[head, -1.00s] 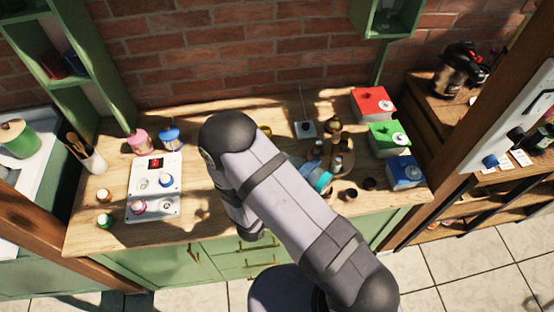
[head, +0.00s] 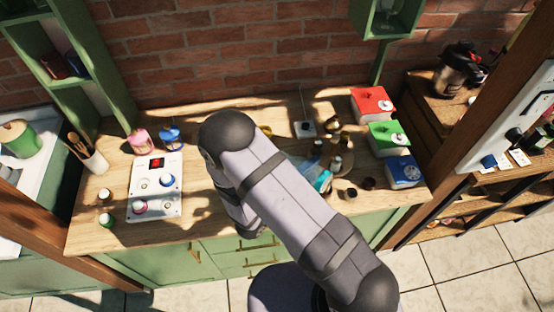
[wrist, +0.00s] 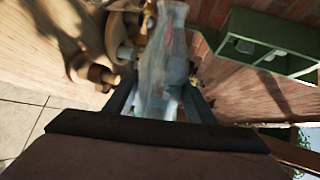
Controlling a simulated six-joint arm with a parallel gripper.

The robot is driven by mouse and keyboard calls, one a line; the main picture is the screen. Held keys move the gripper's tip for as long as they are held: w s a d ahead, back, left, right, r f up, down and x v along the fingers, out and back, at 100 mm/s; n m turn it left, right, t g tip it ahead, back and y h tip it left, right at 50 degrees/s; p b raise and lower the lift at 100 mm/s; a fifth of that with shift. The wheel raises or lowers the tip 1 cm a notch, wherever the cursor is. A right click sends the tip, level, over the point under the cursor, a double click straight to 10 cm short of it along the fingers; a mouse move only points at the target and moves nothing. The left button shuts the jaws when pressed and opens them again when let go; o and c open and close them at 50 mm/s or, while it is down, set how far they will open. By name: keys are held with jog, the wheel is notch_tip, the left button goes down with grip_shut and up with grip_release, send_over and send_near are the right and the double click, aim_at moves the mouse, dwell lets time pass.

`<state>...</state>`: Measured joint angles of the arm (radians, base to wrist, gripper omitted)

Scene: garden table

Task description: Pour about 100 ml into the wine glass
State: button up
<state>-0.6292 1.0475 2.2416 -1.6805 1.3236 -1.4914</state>
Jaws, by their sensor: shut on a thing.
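In the wrist view my gripper (wrist: 162,105) is shut on a clear, bottle-like glass vessel (wrist: 166,62), which stands out between the two dark fingers. Its contents are hard to make out. In the head view my arm hides the gripper and the middle of the worktop. A pale teal shape (head: 322,182) shows at the arm's right edge; I cannot tell whether it belongs to the held vessel. I cannot make out a wine glass for certain in either view.
Small bottles (head: 336,162) stand close together right of my arm. Red (head: 372,103), green (head: 388,138) and blue (head: 404,172) boxes line the worktop's right end. A white panel (head: 156,186) with jars lies at the left. Bare wood (head: 205,222) shows at the front left.

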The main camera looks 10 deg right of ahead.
jog(key=f+m+b, duration=0.1)
jog(key=f+b, duration=0.1)
jog(key=b, duration=0.1)
jog(key=f+m+b, duration=0.1)
jog(key=f+b, duration=0.1)
jog(key=b, duration=0.1)
jog(key=shift+s+d+t+y, duration=0.2)
jog(key=shift+t+y, duration=0.1)
jog(key=shift+t, duration=0.1)
jog(key=shift+s+m+b, duration=0.1)
jog(key=shift+m+b, duration=0.3)
jog(key=shift+b, duration=0.15)
jog(key=shift+r+t, duration=0.2)
jog(key=shift+t, duration=0.1)
jog(key=shift+f+m+b, duration=0.6)
jog(key=shift+b, duration=0.25)
